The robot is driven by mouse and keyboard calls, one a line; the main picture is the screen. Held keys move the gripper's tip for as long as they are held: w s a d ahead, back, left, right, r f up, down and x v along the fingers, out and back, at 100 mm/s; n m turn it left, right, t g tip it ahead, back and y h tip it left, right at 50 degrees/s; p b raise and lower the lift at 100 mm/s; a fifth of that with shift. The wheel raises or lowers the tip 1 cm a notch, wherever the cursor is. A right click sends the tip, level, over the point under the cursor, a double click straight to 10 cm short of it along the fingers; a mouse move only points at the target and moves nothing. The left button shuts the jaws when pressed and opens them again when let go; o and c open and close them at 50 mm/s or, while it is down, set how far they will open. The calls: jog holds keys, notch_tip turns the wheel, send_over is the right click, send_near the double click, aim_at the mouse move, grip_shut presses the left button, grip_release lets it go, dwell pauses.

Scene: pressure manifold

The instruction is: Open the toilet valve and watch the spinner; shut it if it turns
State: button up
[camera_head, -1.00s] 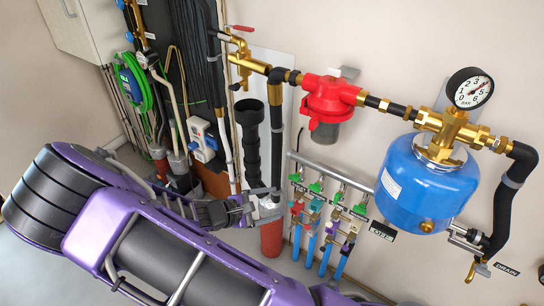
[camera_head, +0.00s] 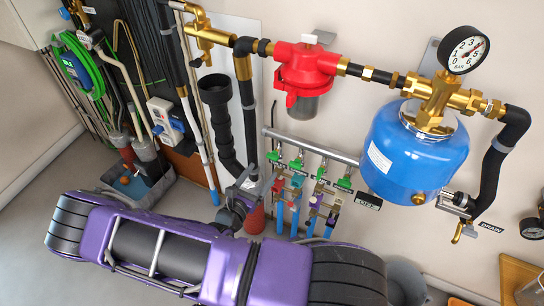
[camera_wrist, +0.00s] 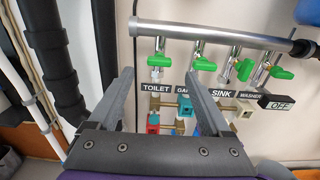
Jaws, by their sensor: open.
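The toilet valve's green handle (camera_wrist: 157,60) is leftmost on the manifold, above the TOILET label (camera_wrist: 157,87); it also shows in the head view (camera_head: 273,157). The handle appears crosswise to its pipe. My gripper (camera_wrist: 163,85) is open and empty, its fingers either side of the TOILET label in the picture, apart from the handle. In the head view my gripper (camera_head: 248,182) is just left of and below the valves. Small red (camera_wrist: 153,120) and teal (camera_wrist: 185,106) parts sit below the labels, partly behind my gripper. I cannot tell which part is the spinner or whether it turns.
More green valves stand to the right, above the SINK (camera_wrist: 220,99) and WASHER labels. A grey manifold pipe (camera_wrist: 215,36) runs above. Black pipes (camera_wrist: 105,45) stand close at left. A blue tank (camera_head: 413,160) hangs at right.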

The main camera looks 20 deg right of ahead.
aim_at(271, 158)
jog(key=x, duration=0.8)
jog(key=shift+w+d+b, duration=0.2)
jog(key=shift+d+b, duration=0.05)
jog(key=shift+b, duration=0.05)
grip_shut()
